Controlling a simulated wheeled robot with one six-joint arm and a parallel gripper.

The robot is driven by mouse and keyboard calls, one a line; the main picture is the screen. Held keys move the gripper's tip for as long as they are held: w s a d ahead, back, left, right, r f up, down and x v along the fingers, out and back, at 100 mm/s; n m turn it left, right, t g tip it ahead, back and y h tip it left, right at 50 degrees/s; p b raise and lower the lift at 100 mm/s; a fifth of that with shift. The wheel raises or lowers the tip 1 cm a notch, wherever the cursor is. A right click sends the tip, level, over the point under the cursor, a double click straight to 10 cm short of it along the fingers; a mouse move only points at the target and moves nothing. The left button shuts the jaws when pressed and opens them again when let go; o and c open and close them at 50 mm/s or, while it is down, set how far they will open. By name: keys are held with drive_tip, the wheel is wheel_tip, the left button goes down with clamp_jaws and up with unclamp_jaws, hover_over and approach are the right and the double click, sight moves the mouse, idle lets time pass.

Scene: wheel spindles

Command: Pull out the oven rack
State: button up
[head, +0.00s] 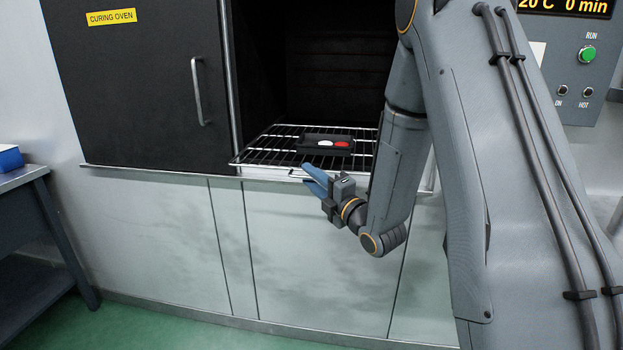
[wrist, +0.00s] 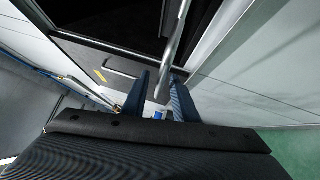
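The wire oven rack (head: 262,152) sits in the open oven, its front edge at the opening. A dark tray (head: 312,138) with a white and a red piece lies on it. In the wrist view, a grey metal bar (wrist: 174,50) runs between the open fingers of my gripper (wrist: 160,86), with a gap on the left side. It looks like the rack's front bar; I cannot tell whether a finger touches it.
The dark oven door (head: 140,90) with a vertical handle (head: 198,92) stands to the left of the opening. A control panel (head: 575,75) is at the right. A dark table (head: 30,180) with a blue box (head: 10,158) stands at the left. The green floor (head: 170,325) in front is clear.

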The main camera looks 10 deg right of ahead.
drive_tip(key=b+v, duration=0.1)
drive_tip(key=v, duration=0.7)
drive_tip(key=shift+b, duration=0.35)
drive_tip(key=s+d+f+m+g+h, duration=0.3)
drive_tip(key=s+f+m+g+h, duration=0.2)
drive_tip(key=f+m+g+h, duration=0.6)
drive_tip(key=s+a+m+g+y, duration=0.1)
drive_tip(key=s+m+g, duration=0.2)
drive_tip(key=s+m, duration=0.3)
drive_tip(key=s+a+r+m+g+y+p, duration=0.1)
drive_tip(key=s+m+g, duration=0.3)
drive_tip(key=s, duration=1.1)
drive_tip(key=a+m+y, duration=0.1)
drive_tip(key=m, duration=0.2)
drive_tip(key=shift+a, duration=0.35)
